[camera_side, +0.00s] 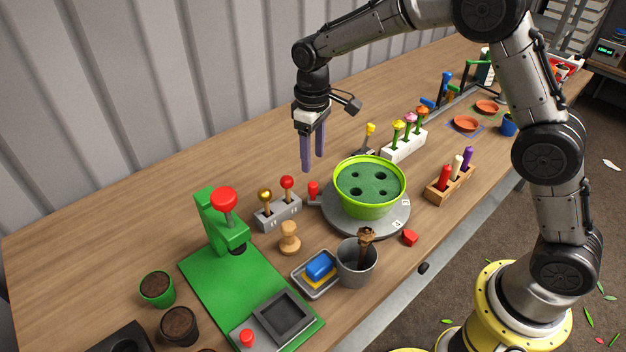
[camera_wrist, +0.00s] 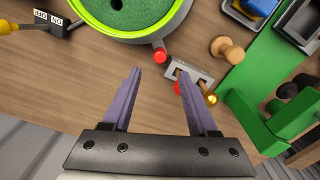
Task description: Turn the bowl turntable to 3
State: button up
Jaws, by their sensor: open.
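The turntable is a grey disc (camera_side: 335,216) carrying a lime-green bowl (camera_side: 368,208) filled with green foam with several dark holes. A short arm at its left edge ends in an upright red peg (camera_side: 313,188). White number tags (camera_side: 405,203) sit on its right rim, too small to read surely. A red pointer block (camera_side: 410,238) lies beside the front right rim. My gripper (camera_side: 313,160) is open and empty, above the table behind the red peg. In the wrist view, the bowl (camera_wrist: 127,22) is at the top, and the red peg (camera_wrist: 160,55) appears just beyond the fingertips (camera_wrist: 158,72).
A grey lever box (camera_side: 278,213) with gold and red knobs stands left of the peg. A wooden stamp (camera_side: 289,238), a grey cup (camera_side: 356,264) and a green press (camera_side: 222,228) stand nearer. A white flower rack (camera_side: 404,146) is behind the bowl. The table behind my gripper is clear.

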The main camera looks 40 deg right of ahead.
aim_at(313, 184)
notch_tip(313, 184, down, 8)
jog(key=shift+f, duration=0.1)
dwell(0.4)
grip_shut()
dwell(1.2)
